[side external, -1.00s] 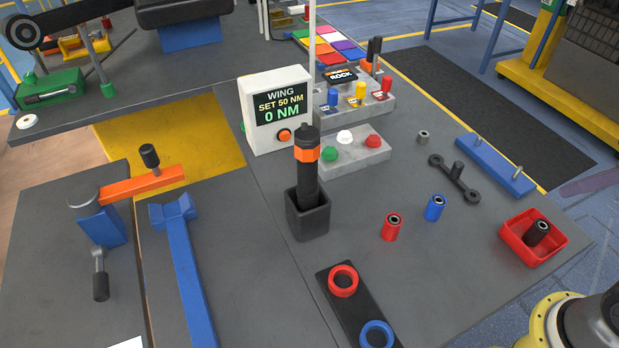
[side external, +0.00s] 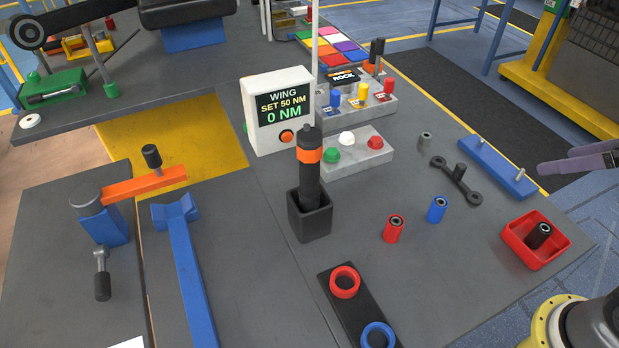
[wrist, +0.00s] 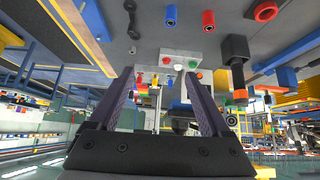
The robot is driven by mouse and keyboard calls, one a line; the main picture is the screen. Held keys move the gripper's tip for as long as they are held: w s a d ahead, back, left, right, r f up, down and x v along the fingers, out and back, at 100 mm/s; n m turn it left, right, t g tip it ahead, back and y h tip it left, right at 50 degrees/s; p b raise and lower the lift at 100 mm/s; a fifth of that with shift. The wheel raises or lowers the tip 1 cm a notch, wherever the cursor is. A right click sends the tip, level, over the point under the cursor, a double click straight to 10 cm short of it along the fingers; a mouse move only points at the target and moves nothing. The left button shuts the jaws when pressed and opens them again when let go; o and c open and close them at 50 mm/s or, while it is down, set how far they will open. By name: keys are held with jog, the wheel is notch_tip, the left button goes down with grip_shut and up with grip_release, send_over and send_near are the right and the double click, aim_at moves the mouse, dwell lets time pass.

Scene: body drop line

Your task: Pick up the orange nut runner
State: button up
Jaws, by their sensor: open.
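The orange nut runner (side external: 309,180) is a black tool with an orange band. It stands nearly upright in a black square holder (side external: 310,222) in front of the white torque display, its lower end hidden inside. In the wrist view the nut runner (wrist: 238,78) hangs upside down right of the fingers, below its holder (wrist: 235,46). My gripper (side external: 558,161) shows only its purple-grey fingers at the right edge of the side view, well apart from the tool. In the wrist view my gripper (wrist: 157,73) has its fingers spread with nothing held between them.
The torque display (side external: 278,110) and a button block (side external: 358,152) stand close behind the nut runner. Red (side external: 395,229) and blue (side external: 437,209) sockets stand to its right. A red tray (side external: 518,250) lies further right. The table between holder and sockets is clear.

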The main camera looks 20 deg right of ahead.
aim_at(318, 165)
jog(key=w+a+r+n+t, duration=0.1)
jog(key=w+r+n+t, duration=0.1)
jog(key=w+r+t, duration=0.7)
jog(key=w+a+n+y, duration=0.45)
jog(key=w+a, duration=0.25)
jog(key=w, duration=0.3)
jog(key=a+f+n+g+y, duration=0.15)
jog(key=a+f+y, duration=0.25)
jog(key=a+f, duration=0.45)
jog(key=a+f+n+g+y, duration=0.1)
jog(key=a+f+g+y, duration=0.4)
jog(key=f, duration=0.7)
jog(key=shift+t+h, duration=0.45)
jog(key=shift+t, duration=0.5)
jog(key=x, duration=0.5)
jog(key=a+x, duration=0.1)
jog(key=x, duration=0.1)
jog(key=shift+s+r, duration=0.2)
jog(key=shift+s, duration=0.1)
jog(key=x, duration=0.6)
jog(key=shift+w, duration=0.25)
jog(key=shift+d+f, duration=0.1)
grip_shut()
jog(key=shift+r, duration=0.25)
